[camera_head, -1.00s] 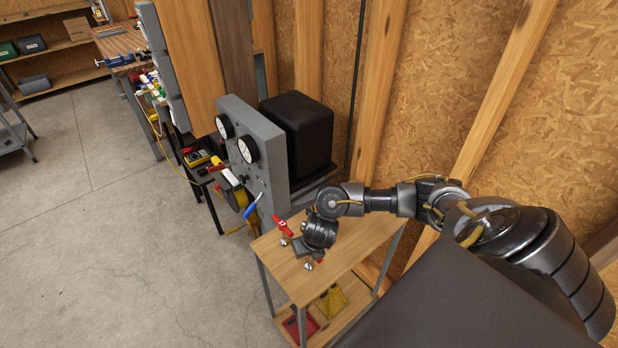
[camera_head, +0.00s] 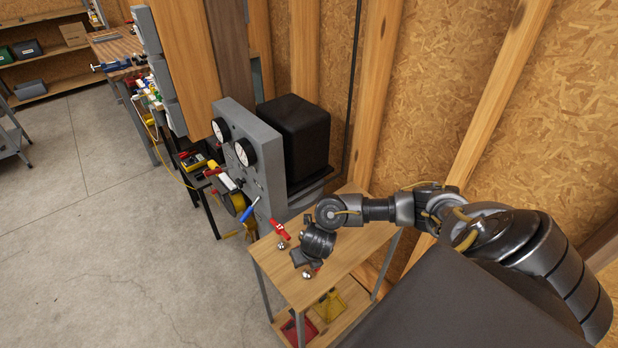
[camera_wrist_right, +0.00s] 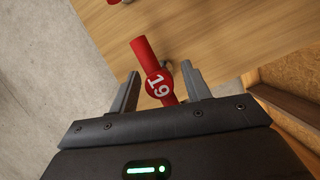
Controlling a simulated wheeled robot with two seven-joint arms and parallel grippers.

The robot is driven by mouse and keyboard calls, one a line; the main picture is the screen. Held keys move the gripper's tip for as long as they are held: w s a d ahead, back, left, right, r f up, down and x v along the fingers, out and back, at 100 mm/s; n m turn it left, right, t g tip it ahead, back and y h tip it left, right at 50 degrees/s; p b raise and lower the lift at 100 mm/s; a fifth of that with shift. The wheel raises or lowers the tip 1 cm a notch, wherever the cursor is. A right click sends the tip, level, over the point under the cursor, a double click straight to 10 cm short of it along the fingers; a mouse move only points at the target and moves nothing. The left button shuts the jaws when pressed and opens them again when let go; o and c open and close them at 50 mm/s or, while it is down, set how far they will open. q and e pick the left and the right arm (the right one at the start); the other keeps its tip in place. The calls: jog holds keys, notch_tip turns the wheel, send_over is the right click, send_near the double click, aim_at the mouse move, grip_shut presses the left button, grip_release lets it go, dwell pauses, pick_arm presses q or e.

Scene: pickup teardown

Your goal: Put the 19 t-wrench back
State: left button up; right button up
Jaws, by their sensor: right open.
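The red 19 t-wrench (camera_wrist_right: 158,85) shows in the right wrist view, its white 19 facing the camera. It stands between the two fingers of my right gripper (camera_wrist_right: 160,72), which are apart with gaps on both sides. In the head view my right gripper (camera_head: 303,258) is low over the small wooden table (camera_head: 345,262), and it hides most of this wrench; a bit of red and a silver end show beneath it. A second red t-wrench (camera_head: 281,230) stands on the table just behind. My left gripper is out of view.
A grey panel with gauges (camera_head: 226,150) and a black box (camera_head: 299,135) stand beyond the table. A blue-handled tool (camera_head: 249,219) sticks out of the panel. Yellow (camera_head: 328,305) and red (camera_head: 297,327) trays lie on the lower shelf.

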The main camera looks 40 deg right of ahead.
jog(key=p+v, duration=0.2)
jog(key=v, duration=0.9)
jog(key=shift+r+p, duration=0.25)
jog(key=shift+p, duration=0.05)
jog(key=shift+s, duration=0.1)
